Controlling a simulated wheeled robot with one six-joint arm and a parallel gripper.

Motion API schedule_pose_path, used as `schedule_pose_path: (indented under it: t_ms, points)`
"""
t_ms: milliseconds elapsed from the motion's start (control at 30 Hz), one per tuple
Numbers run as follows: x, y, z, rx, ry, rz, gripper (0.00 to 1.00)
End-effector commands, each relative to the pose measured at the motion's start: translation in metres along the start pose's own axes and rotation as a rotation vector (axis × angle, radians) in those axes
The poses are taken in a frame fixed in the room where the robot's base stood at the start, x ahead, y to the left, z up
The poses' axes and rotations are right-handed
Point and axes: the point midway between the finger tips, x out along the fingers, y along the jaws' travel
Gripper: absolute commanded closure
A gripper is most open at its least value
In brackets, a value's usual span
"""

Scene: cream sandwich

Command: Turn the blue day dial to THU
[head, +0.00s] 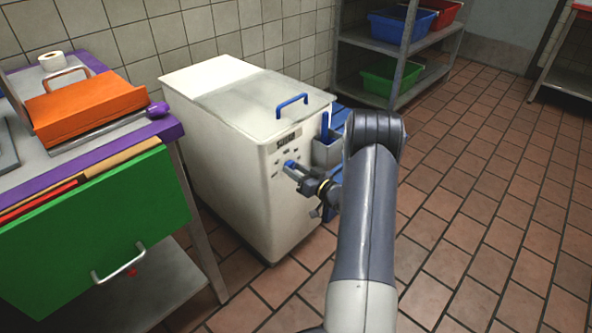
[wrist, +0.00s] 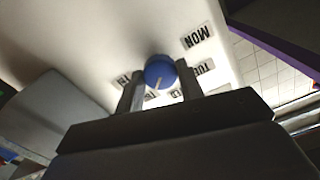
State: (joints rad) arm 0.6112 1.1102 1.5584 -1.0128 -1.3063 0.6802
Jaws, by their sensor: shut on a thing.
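The blue day dial (head: 289,164) is on the front face of the white bin (head: 225,150), and it also shows in the wrist view (wrist: 159,68). My gripper (head: 294,169) is shut on the dial, with one finger on each side of it in the wrist view (wrist: 160,77). A pale pointer line on the dial runs toward the bottom of the wrist view, slightly left. Day labels ring the dial: MON (wrist: 197,36) and TUE (wrist: 205,67) are readable. The labels lower down and to the left are partly hidden by my fingers, so the exact day pointed at is unclear.
The bin has a lid with a blue handle (head: 291,102). A grey holder (head: 327,151) hangs on its right side. A table with a green drawer front (head: 95,235) stands left. A shelf rack with coloured tubs (head: 392,78) stands behind. Tiled floor is open at right.

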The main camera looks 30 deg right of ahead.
Motion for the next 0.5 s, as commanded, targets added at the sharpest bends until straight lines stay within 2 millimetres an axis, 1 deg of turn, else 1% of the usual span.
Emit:
schedule_pose_path:
  t_ms: [267, 300, 500]
  points:
    - [-0.0002, 0.0000, 0.0014, 0.002, -0.003, 0.000, 0.87]
    - [-0.0002, 0.0000, 0.0014, 0.002, -0.003, 0.000, 0.64]
    - [-0.0001, 0.0000, 0.0008, 0.001, -0.002, 0.000, 0.47]
